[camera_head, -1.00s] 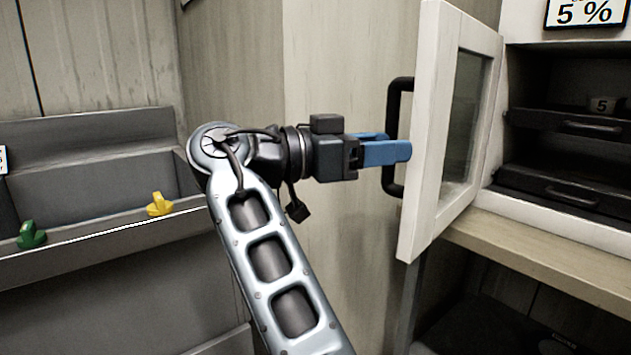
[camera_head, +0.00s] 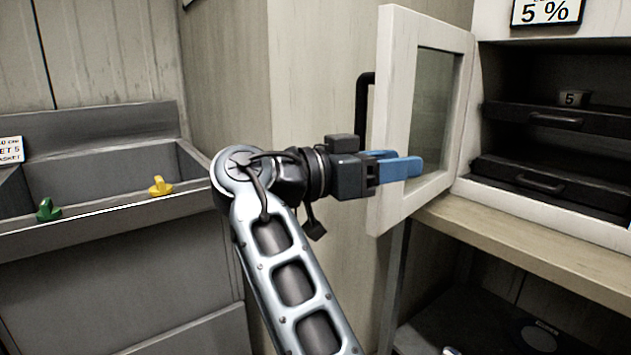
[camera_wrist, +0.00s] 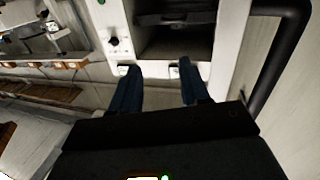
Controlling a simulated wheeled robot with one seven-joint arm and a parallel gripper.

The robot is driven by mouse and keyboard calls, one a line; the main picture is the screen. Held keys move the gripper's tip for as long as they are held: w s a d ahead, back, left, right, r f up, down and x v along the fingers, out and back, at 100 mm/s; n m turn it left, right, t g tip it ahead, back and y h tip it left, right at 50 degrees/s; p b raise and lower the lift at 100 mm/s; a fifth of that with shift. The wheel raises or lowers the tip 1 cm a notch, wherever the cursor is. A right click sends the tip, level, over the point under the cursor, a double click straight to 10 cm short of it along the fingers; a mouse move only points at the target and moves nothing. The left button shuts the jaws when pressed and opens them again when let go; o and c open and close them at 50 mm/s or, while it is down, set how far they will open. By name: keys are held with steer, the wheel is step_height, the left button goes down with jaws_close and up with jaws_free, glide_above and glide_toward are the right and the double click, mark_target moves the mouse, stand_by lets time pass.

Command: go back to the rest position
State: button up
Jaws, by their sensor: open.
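My gripper (camera_head: 402,161) is open and empty, with blue fingers pointing right, in front of the open white cabinet door (camera_head: 394,125) in the head view. The door's black handle (camera_head: 362,105) is behind and to the left of the fingers, partly hidden by my gripper. In the wrist view the two dark blue fingers (camera_wrist: 158,88) stand apart with nothing between them. The black handle also shows at the right of the wrist view (camera_wrist: 285,60).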

steer(key=s+d+f+n+t+y, duration=0.1)
steer(key=d+f+n+t+y, duration=0.15)
steer(key=f, duration=0.65)
steer(key=s+d+f+n+t+y, duration=0.15)
steer(key=f+n, duration=0.25)
steer(key=f, duration=0.4)
steer(key=s+d+f+n+t+y, duration=0.1)
steer(key=d+f+n+t+y, duration=0.2)
steer(key=f, duration=0.6)
steer(key=s+d+f+n+g+y, duration=0.15)
steer(key=s+f+n+y, duration=0.4)
steer(key=s+f, duration=0.9)
steer(key=s+r+t+y, duration=0.1)
steer(key=s+r+y, duration=0.2)
steer(key=s, duration=0.9)
steer(key=s+r+t+y, duration=0.1)
steer(key=s+r+y, duration=0.15)
steer(key=s, duration=0.95)
steer(key=s+d+r+m+p, duration=0.1)
steer(key=s+r+p, duration=0.2)
steer(key=r+p, duration=0.3)
steer(key=s+d+r+m+h+p, duration=0.1)
steer(key=r+p, duration=0.5)
steer(key=r, duration=0.9)
steer(key=shift+s+d+t+p, duration=0.15)
steer(key=shift+s+t+p, duration=0.25)
steer(key=shift+s, duration=0.5)
